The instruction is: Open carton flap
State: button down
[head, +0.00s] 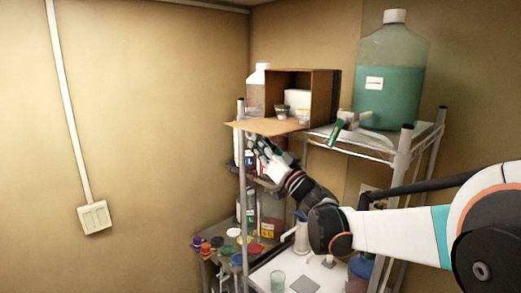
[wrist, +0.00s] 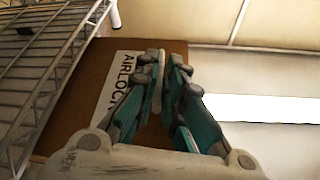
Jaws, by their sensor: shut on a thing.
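The brown carton (head: 328,95) stands on the top shelf of the wire rack. Its front is open, and small cups and a white item show inside. The carton flap (head: 262,127) is folded down and sticks out nearly level past the shelf edge. My gripper (head: 259,144) is just below the flap in the head view. In the wrist view my gripper (wrist: 167,62) is closed at the flap's brown face (wrist: 80,107), beside the white label reading "AIRLOCK". The exact contact at the fingertips is hard to see.
A large jug of green liquid (head: 388,80) stands right of the carton, with a green-handled item (head: 338,130) near it. A pale bottle (head: 257,90) is behind the carton's left side. Lower shelves hold bottles and colored caps. Open room lies left of the rack.

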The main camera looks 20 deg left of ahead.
aim_at(259, 133)
jog(key=shift+s+r+m+t+h+b, duration=0.2)
jog(key=shift+r+m+t+h, duration=0.25)
jog(key=shift+r+m, duration=0.5)
jog(key=shift+s+r+m+t+h+b, duration=0.15)
jog(key=shift+r+m+t+h, duration=0.25)
jog(key=shift+r+m, duration=0.55)
jog(key=shift+w+f, duration=0.1)
jog(key=shift+f, duration=0.15)
jog(key=c, duration=1.7)
grip_release()
jog(key=shift+w, duration=0.1)
jog(key=v, duration=1.2)
